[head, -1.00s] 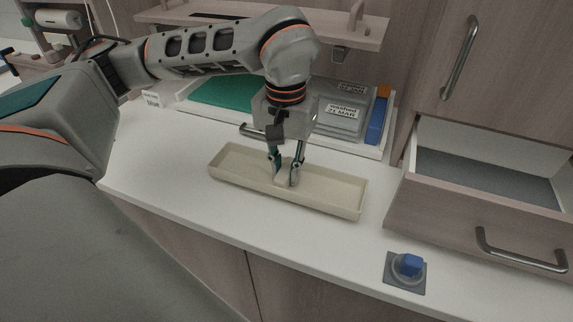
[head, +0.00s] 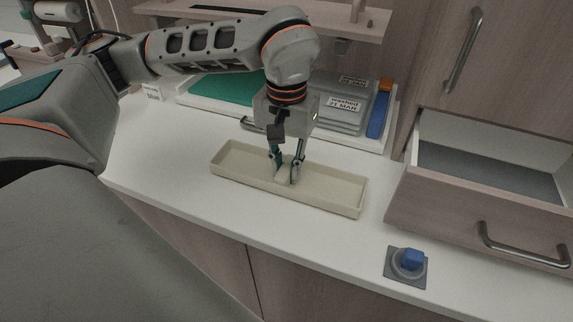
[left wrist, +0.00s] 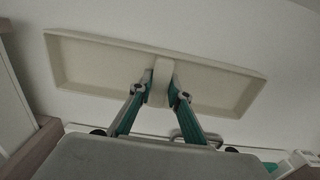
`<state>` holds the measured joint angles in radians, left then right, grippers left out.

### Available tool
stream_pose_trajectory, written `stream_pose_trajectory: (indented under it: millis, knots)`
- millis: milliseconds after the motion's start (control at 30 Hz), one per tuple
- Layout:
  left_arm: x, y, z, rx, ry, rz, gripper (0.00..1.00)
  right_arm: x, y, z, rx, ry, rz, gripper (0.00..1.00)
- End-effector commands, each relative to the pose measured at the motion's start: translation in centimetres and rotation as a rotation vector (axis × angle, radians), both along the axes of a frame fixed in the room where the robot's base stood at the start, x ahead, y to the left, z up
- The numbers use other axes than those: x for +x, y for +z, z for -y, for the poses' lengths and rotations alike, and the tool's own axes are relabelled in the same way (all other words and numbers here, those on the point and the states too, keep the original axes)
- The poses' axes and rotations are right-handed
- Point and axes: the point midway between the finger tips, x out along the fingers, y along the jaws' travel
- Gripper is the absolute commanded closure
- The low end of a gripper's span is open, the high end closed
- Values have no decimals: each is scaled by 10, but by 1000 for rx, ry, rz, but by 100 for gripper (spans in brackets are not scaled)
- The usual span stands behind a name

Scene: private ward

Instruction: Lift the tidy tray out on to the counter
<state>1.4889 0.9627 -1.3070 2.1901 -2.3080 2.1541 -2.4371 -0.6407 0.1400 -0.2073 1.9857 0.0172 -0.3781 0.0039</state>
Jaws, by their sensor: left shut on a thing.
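The tidy tray (head: 330,192) is a long, shallow, cream tray with a raised grip block in its middle. It is on or just above the white counter (head: 190,205); I cannot tell whether it touches. My left gripper (head: 286,178) points down into the tray and is shut on the grip block. In the left wrist view the tray (left wrist: 215,85) spans the picture, and the two fingers (left wrist: 161,92) press the block from both sides. My right gripper is not in view.
An open, empty-looking drawer (head: 480,178) stands at the right. A blue knob on a grey plate (head: 409,262) is on the counter's front right. Behind the tray, a white tray holds a green mat (head: 222,90), grey labelled boxes (head: 343,115) and a blue item (head: 379,112). The counter left of the tray is clear.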

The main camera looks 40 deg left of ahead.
Motion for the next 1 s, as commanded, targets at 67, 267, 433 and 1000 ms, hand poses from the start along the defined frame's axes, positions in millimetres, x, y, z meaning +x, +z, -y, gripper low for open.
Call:
stream_pose_trajectory:
  millis: [67,267,433,1000]
  knots:
    - [0,-1,0,0,0,0,100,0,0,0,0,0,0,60]
    - [0,-3,0,-1,-1,1,72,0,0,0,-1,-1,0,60]
    - [0,-3,0,-1,0,1,63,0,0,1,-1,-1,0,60]
    - [2,44,0,0,0,7,63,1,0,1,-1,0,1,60]
